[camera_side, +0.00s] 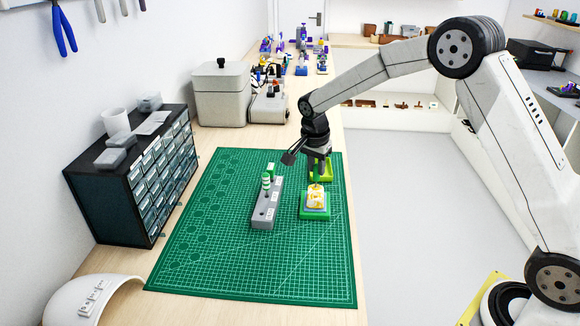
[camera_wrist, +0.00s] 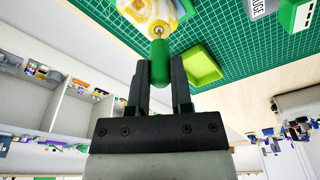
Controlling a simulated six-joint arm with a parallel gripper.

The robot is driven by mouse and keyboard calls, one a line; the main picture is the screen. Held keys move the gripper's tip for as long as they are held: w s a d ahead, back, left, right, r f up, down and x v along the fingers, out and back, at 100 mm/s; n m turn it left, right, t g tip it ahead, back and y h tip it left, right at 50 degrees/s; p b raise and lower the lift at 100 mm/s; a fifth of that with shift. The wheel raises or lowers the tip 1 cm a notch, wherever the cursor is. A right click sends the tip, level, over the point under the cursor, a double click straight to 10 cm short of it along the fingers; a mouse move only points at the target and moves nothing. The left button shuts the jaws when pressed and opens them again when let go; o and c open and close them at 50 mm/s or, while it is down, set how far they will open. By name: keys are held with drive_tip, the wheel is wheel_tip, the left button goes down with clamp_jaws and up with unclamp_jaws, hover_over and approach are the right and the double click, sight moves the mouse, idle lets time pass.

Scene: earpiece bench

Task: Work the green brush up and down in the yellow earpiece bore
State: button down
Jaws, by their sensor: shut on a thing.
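My gripper (camera_wrist: 160,66) is shut on the green brush (camera_wrist: 159,52), with one finger on each side of its handle. In the wrist view the brush's thin metal shaft points at the yellow and white earpiece (camera_wrist: 140,12) and meets its face. How deep the tip sits in the bore is hidden. In the side view the earpiece (camera_side: 316,198) rests on a green stand (camera_side: 315,213) on the mat. My gripper (camera_side: 318,160) is straight above it, with the green brush (camera_side: 316,175) upright between them.
A lime green tray (camera_wrist: 202,66) lies just behind the earpiece. A drawer cabinet (camera_side: 135,175) is further left. The front mat is clear.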

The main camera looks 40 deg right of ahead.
drive_tip(key=shift+r, duration=0.7)
idle(3.0)
drive_tip(key=shift+r, duration=3.3)
